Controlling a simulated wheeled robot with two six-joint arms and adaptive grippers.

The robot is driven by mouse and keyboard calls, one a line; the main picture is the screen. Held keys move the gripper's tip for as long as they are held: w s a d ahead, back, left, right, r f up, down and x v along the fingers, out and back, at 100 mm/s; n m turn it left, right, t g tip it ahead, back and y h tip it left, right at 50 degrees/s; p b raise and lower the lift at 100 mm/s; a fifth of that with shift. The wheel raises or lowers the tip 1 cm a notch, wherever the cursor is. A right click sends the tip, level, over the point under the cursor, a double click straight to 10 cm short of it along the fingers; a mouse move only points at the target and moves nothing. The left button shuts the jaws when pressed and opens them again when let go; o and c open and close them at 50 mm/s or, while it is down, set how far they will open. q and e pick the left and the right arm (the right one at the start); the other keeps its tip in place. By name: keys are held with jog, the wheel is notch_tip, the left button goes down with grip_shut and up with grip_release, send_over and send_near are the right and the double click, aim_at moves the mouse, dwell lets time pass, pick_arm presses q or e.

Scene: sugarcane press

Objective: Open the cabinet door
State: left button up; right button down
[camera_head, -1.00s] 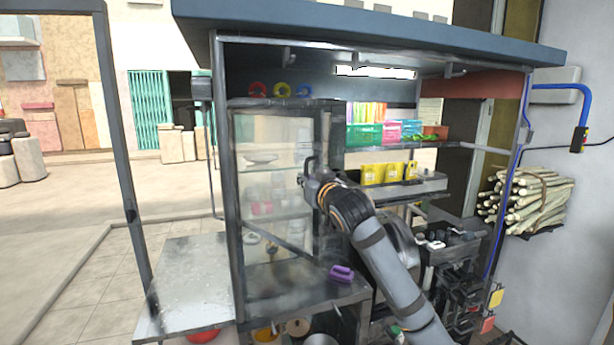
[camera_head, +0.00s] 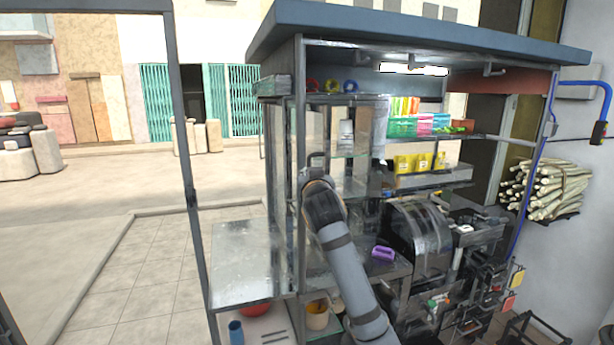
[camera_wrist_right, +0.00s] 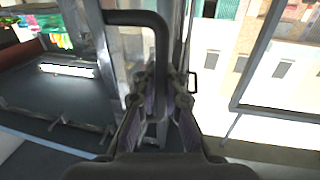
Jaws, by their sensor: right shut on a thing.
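The glass cabinet stands inside the cart, and its shelf (camera_head: 350,154) shows in the head view. Its framed door (camera_head: 300,130) appears swung out, nearly edge-on to the head camera, leaving the front open. My right gripper (camera_head: 314,168) is at the door's dark handle, mostly hidden by my wrist. In the right wrist view, the bent handle (camera_wrist_right: 160,55) runs down between the fingers of my right gripper (camera_wrist_right: 160,95), which is shut on it. My left gripper is out of view.
A purple object (camera_head: 383,253) lies on the counter right of my forearm. A metal side table (camera_head: 240,262) stands left of the cabinet. A dark upright post (camera_head: 186,150) is further left. Paved floor (camera_head: 140,270) is open at the left.

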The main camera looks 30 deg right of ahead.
jog(key=shift+a+f, duration=0.15)
jog(key=shift+f, duration=0.1)
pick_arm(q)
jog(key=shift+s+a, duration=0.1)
pick_arm(e)
jog(key=c, duration=1.8)
grip_release()
jog(key=shift+o, duration=0.4)
jog(key=shift+s+r, duration=0.25)
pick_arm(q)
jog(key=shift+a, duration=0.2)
pick_arm(e)
jog(key=v, duration=1.2)
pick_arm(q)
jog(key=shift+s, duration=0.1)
pick_arm(e)
jog(key=shift+r, duration=0.1)
